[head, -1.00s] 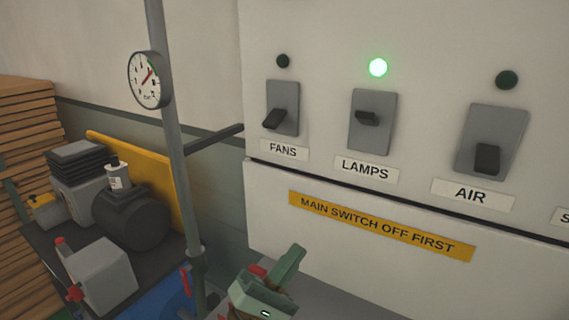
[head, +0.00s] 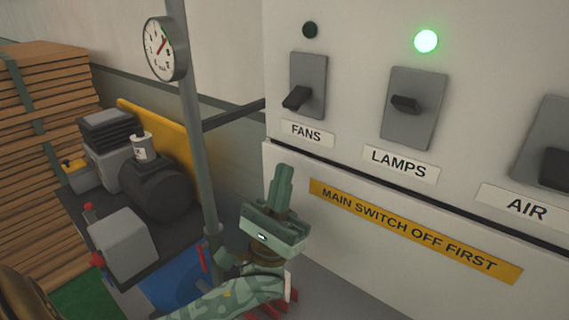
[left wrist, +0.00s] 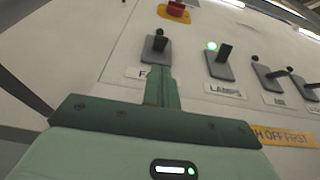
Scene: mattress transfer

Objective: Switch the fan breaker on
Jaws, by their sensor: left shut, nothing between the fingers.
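The fan breaker (head: 297,97) is a black lever on a grey plate above the label FANS (head: 306,132). Its lever tilts down to the left, and the lamp above it (head: 310,30) is dark. In the left wrist view the fan breaker (left wrist: 155,48) stands just beyond my fingertips. My left gripper (head: 283,170) is green, shut and empty, pointing up below the FANS label, apart from the lever. It also shows in the left wrist view (left wrist: 160,70), where it partly covers the label. My right gripper is not in view.
The lamps breaker (head: 404,104), with a lit green lamp (head: 426,41), and the air breaker (head: 556,168) are to the right. A grey pipe with a gauge (head: 165,48) stands left of the panel. A red button (left wrist: 174,10) is above the fan breaker.

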